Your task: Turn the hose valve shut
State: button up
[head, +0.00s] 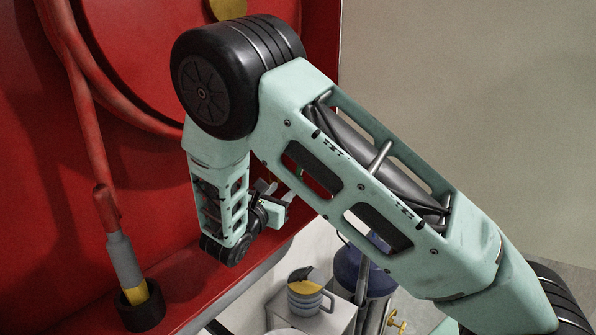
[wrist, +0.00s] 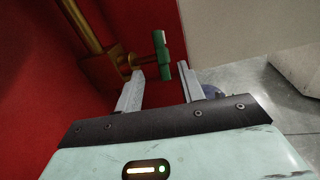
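The hose valve has a green bar handle (wrist: 161,56) on a brass body (wrist: 124,62), with a brass pipe (wrist: 84,24) running up along the red wall in the wrist view. My gripper (wrist: 160,72) is open, one finger on each side of the handle's lower end in the picture. I see no clear contact, and I cannot tell how deep the handle sits between the fingers. In the head view my gripper (head: 277,196) is small, beside the red panel and partly behind my arm, which hides most of the valve.
A red hose (head: 88,130) hangs on the red panel, its grey nozzle (head: 124,262) in a black cup (head: 142,311). A grey mug (head: 305,298) with a yellow band stands on a white box below my gripper. A dark blue container (head: 350,268) is beside it.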

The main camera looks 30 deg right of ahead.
jog(key=p+x, duration=0.3)
jog(key=x, duration=0.8)
jog(key=shift+d, duration=0.2)
grip_shut()
